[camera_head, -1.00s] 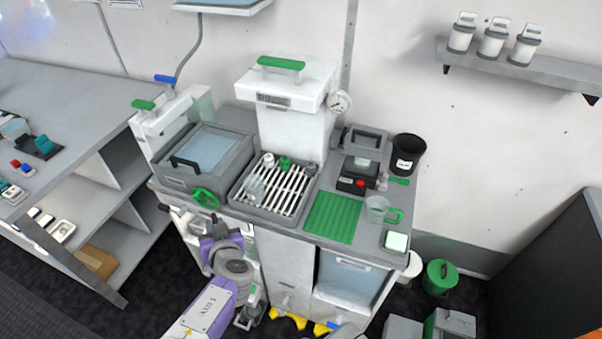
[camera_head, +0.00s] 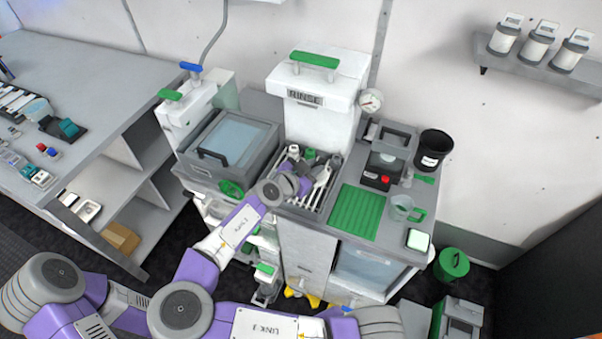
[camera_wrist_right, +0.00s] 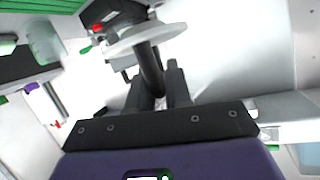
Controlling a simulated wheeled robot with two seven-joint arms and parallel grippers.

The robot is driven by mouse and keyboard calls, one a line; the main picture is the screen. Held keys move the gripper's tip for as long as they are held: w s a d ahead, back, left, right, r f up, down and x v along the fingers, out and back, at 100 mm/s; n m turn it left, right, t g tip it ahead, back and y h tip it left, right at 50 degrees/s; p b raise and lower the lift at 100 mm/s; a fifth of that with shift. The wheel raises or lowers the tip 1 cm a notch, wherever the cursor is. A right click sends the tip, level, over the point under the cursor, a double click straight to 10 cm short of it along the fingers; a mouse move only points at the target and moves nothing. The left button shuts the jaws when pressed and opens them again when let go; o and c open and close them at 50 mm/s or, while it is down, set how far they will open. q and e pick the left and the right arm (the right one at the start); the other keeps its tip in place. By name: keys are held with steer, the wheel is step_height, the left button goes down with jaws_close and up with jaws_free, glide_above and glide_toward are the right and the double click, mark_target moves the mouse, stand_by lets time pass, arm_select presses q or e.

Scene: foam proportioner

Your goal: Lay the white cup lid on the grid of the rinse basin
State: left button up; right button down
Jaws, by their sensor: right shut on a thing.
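My right gripper (camera_head: 308,166) is over the rinse basin (camera_head: 326,205), low above its grid (camera_head: 322,184). In the right wrist view a pale round disc, the white cup lid (camera_wrist_right: 146,38), stands out beyond the dark fingers (camera_wrist_right: 155,88), which are shut on its dark stem. I cannot tell whether the lid touches the grid. My left gripper is not in view.
White and green fittings (camera_head: 310,152) stand at the back of the basin. A lidded tank (camera_head: 232,145) is left of it. A green mat (camera_head: 358,212), a glass jug (camera_head: 401,208) and a black device (camera_head: 378,178) are to the right. The white rinse tower (camera_head: 320,105) rises behind.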

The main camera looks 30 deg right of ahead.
steer(key=shift+f, duration=0.25)
step_height(320, 180, down, 10)
steer(key=shift+b, duration=0.4)
steer(key=shift+f, duration=0.1)
steer(key=c, duration=1.1)
jaws_free()
steer(key=shift+o, duration=0.2)
